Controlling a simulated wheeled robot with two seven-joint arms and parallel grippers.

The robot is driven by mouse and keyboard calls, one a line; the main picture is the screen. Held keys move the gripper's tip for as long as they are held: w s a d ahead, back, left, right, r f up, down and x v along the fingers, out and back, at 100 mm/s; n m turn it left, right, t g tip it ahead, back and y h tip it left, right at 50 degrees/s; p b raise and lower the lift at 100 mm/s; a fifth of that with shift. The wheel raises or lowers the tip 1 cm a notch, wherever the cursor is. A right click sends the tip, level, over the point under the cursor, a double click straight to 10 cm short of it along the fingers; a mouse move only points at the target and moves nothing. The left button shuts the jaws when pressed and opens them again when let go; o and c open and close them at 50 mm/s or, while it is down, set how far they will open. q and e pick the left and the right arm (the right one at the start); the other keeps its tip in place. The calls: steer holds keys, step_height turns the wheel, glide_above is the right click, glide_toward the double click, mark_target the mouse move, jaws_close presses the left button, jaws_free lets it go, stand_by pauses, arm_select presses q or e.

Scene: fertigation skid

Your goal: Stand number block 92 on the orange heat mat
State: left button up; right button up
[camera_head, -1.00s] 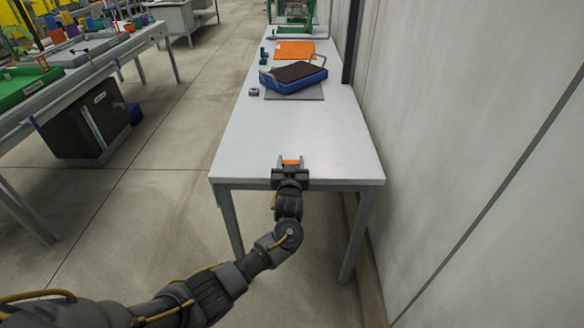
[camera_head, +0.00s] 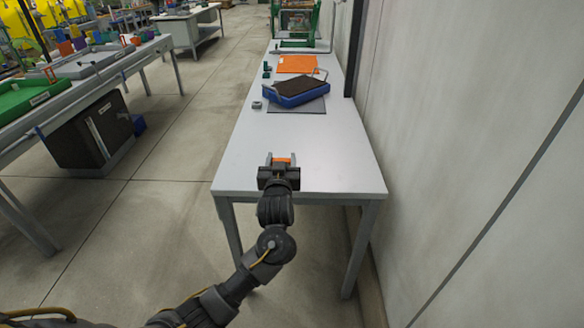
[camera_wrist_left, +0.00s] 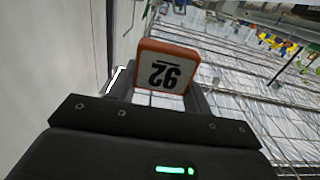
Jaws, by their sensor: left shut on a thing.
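My left gripper (camera_head: 281,161) is shut on number block 92 (camera_wrist_left: 166,68), an orange block with a white face. In the left wrist view its number 92 reads upside down between the fingers. In the head view only a bit of the block's orange (camera_head: 282,160) shows between the fingers, over the near end of the white table. The flat orange heat mat (camera_head: 297,64) lies on the same table toward its far end, well away from the gripper. My right gripper does not show.
A blue tray with dark filling (camera_head: 293,91) and raised handles sits on a grey mat (camera_head: 314,106), between gripper and heat mat. A small grey item (camera_head: 257,105) and small green items (camera_head: 266,70) stand along the left edge. A wall runs along the right. The near table is clear.

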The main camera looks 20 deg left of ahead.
arm_select(q)
steer(key=s+a+r, duration=0.3)
steer(key=s, duration=0.5)
steer(key=shift+a+r, duration=0.15)
steer(key=shift+r, duration=0.15)
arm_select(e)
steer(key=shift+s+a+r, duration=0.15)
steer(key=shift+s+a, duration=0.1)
arm_select(q)
steer(key=s+d+f+m+h, duration=0.1)
steer(key=s+h, duration=0.3)
steer(key=s, duration=0.8)
steer(key=shift+s+d+f+m+t+p, duration=0.25)
steer(key=shift+d+m+p, duration=0.25)
steer(key=shift+m, duration=0.4)
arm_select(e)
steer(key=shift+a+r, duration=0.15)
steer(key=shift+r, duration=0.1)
arm_select(q)
steer(key=shift+w+r, duration=0.1)
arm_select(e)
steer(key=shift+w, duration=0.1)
arm_select(q)
steer(key=shift+w+r, duration=0.1)
